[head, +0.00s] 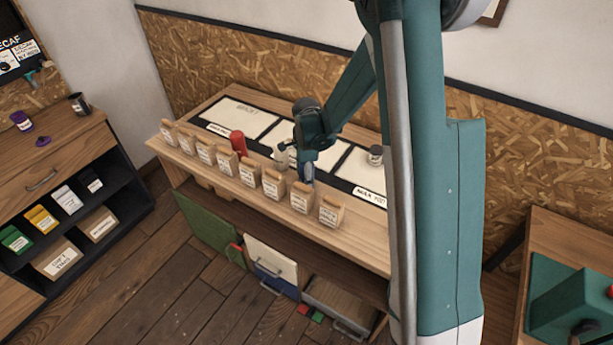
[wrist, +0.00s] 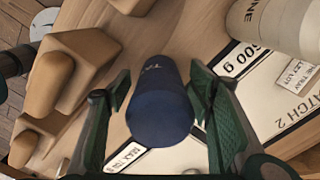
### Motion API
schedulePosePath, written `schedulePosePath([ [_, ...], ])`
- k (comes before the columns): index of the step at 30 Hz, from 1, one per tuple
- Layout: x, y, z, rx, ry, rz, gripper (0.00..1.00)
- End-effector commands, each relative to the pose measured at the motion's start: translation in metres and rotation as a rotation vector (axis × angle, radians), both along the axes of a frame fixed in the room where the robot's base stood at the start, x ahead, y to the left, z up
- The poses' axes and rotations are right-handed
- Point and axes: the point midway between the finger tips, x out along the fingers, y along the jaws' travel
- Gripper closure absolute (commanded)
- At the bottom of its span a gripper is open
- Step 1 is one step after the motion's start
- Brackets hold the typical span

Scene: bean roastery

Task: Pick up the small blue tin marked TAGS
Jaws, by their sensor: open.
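The small blue tin (wrist: 160,108) stands out in the middle of the wrist view, with part of its lettering, "TA", showing near its far end. My gripper (wrist: 160,80) is open, with one finger on each side of the tin. Gaps show between the tin and both fingers, so neither seems to touch it. In the head view my gripper (head: 307,178) is low over the wooden bench, behind the row of tan bags. The tin is hard to make out there, largely hidden by my gripper.
Tan labelled bags (head: 248,170) line the bench's front edge; their blocky shapes (wrist: 80,55) are close at left in the wrist view. A cream canister (wrist: 280,25) stands close at upper right. A red object (head: 238,142) and a dark jar (head: 376,155) stand on the bench.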

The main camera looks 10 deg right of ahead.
Motion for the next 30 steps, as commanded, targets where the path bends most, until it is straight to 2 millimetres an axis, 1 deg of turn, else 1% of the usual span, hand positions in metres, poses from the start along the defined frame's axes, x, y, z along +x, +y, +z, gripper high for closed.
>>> schedulePosePath([
  [11, 0.0000, 0.0000, 0.0003, 0.000, 0.000, 0.000, 0.48],
  [12, 0.0000, 0.0000, 0.0003, 0.000, 0.000, 0.000, 0.49],
  [13, 0.0000, 0.0000, 0.0003, 0.000, 0.000, 0.000, 0.53],
  [19, 0.0000, 0.0000, 0.0004, 0.000, 0.000, 0.000, 0.80],
  [21, -0.0001, 0.0000, 0.0005, 0.000, 0.000, 0.000, 0.84],
  [30, 0.0000, 0.0000, 0.0020, 0.000, 0.000, 0.000, 0.84],
])
